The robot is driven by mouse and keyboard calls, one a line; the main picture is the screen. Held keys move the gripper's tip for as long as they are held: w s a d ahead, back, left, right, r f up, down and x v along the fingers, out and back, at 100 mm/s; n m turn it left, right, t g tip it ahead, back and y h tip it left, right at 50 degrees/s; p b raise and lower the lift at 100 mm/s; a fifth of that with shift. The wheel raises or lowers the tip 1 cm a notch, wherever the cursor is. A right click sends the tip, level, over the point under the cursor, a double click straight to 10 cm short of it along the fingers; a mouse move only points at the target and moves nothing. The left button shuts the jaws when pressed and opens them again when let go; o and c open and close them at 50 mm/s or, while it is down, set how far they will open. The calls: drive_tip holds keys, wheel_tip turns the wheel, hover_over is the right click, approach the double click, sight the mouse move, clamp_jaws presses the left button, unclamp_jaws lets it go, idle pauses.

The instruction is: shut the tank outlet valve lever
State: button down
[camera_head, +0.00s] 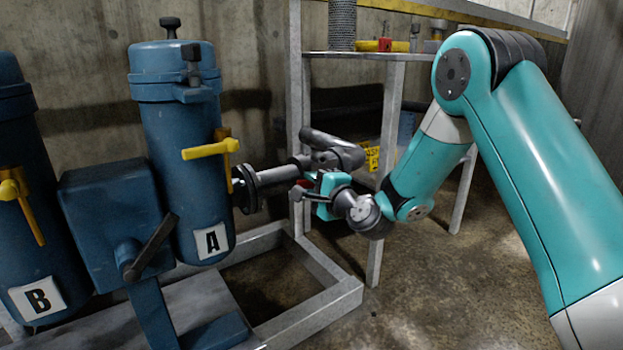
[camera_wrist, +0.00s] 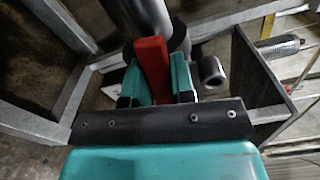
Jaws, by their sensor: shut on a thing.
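The red lever (camera_wrist: 152,62) stands between the two teal fingers of my gripper (camera_wrist: 157,80) in the wrist view, and the fingers are shut on it. Its upper end points away from my wrist, beside a grey pipe (camera_wrist: 150,18). In the head view my gripper (camera_head: 308,190) is at the end of the pipe (camera_head: 278,175) that comes out of blue tank A (camera_head: 180,130). There the lever is mostly hidden by the gripper, and the valve body is hard to make out. I cannot tell how far the lever is turned.
Blue tank B (camera_head: 40,190) and a blue box (camera_head: 112,222) stand left of tank A. Yellow levers (camera_head: 210,149) are on the tanks. A metal frame (camera_head: 318,310) runs below. A shelf (camera_head: 365,56) with small items stands behind my gripper. The floor at front right is clear.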

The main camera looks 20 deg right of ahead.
drive_tip(key=shift+d+r+m+p, duration=0.2)
drive_tip(key=shift+r+m+p, duration=0.65)
drive_tip(key=shift+r+m, duration=0.05)
drive_tip(key=shift+m, duration=0.3)
drive_tip(key=c, duration=1)
unclamp_jaws()
drive_tip(key=shift+d+f, duration=0.1)
drive_tip(key=shift+o, duration=0.2)
drive_tip(key=shift+w, duration=0.1)
